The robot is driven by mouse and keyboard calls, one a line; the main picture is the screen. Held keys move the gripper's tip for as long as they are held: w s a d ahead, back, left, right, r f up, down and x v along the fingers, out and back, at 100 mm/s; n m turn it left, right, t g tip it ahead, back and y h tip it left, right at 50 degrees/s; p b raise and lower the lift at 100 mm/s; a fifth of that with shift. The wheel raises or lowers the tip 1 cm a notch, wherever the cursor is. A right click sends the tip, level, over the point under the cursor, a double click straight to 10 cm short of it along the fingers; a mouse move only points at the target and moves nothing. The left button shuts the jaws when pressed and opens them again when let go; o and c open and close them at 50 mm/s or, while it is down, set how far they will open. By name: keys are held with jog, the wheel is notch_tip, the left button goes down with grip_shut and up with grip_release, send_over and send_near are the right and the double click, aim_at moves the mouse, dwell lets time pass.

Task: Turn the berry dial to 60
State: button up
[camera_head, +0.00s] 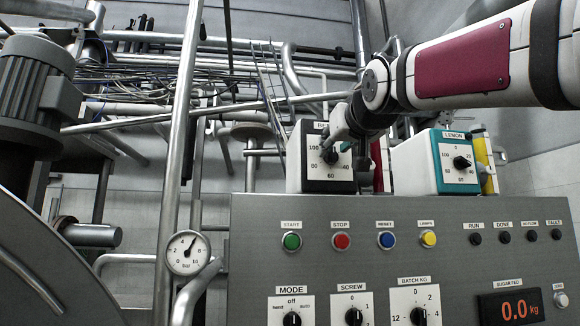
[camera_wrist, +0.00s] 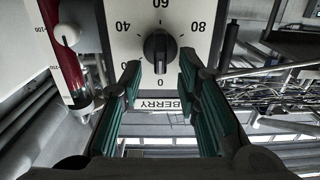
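The berry dial box (camera_head: 328,183) stands on top of the grey control panel, with a white face and dark frame; my gripper hides part of its label and scale. In the wrist view its face (camera_wrist: 125,45) appears upside down, with BERRY at the bottom and 60 at the top. Its black knob (camera_wrist: 160,48) appears to point at 0. My gripper (camera_head: 342,150) is in front of this face. In the wrist view its green-padded fingers (camera_wrist: 160,66) are open, one on each side of the knob, with gaps visible. I cannot tell whether they touch it.
A teal-edged lemon dial box (camera_head: 447,180) stands to the right, with a yellow tube (camera_head: 482,150) beside it. A red tube (camera_wrist: 62,50) is beside the berry box. The control panel (camera_head: 262,215) below carries buttons and knobs. Pipes fill the left.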

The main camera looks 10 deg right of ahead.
jog(key=shift+w, duration=0.6)
grip_shut()
jog(key=shift+m, duration=0.3)
